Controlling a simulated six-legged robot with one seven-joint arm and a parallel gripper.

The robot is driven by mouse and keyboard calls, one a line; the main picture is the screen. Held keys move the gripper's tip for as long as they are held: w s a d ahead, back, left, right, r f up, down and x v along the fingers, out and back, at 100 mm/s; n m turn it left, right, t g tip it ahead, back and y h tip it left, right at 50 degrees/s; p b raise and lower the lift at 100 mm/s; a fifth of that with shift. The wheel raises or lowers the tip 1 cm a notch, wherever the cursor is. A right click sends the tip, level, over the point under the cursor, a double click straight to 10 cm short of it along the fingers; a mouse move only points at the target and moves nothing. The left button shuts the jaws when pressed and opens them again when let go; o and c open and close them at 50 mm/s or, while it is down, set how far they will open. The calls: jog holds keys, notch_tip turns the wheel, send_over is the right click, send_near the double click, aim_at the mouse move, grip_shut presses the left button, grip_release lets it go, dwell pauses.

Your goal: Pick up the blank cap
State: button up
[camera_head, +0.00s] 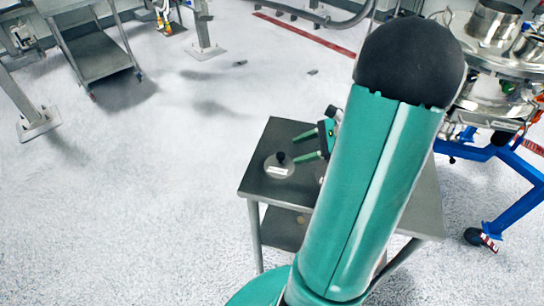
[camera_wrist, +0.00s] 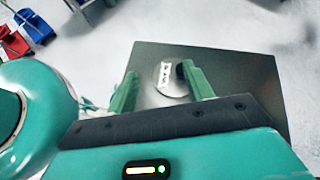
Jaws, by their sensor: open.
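The blank cap (camera_head: 274,171) is a flat grey disc with a black knob and a white label, lying near the left corner of a dark metal table (camera_head: 262,187). In the wrist view the cap (camera_wrist: 173,91) shows between my fingers, its label facing up and its black knob beside the right finger. My gripper (camera_head: 299,147) is open and empty, its two green fingers pointing toward the knob from the right. In the wrist view the gripper (camera_wrist: 158,83) has its fingers apart. I cannot tell whether the right finger touches the knob.
My arm hides much of the table's right side. A steel sifter (camera_head: 490,70) on a blue wheeled frame (camera_head: 515,200) stands at the right. A grey cart (camera_head: 95,55) stands at the upper left. The floor left of the table is clear.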

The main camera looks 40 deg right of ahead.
jog(key=s+d+f+m+t, duration=0.1)
jog(key=d, duration=0.1)
jog(key=s+d+f+m+t, duration=0.1)
jog(key=d+f+m+h, duration=0.1)
jog(key=d+m, duration=0.1)
jog(key=shift+s+d+t, duration=0.35)
jog(key=shift+s+t, duration=0.05)
send_near(281, 154)
jog(key=x, duration=0.4)
jog(key=shift+w+d+f, duration=0.1)
jog(key=shift+w+f, duration=0.05)
jog(key=shift+f, duration=0.15)
jog(key=x, duration=0.6)
jog(key=shift+a, duration=0.2)
jog(key=shift+s, duration=0.2)
grip_shut()
jog(key=shift+r, duration=0.1)
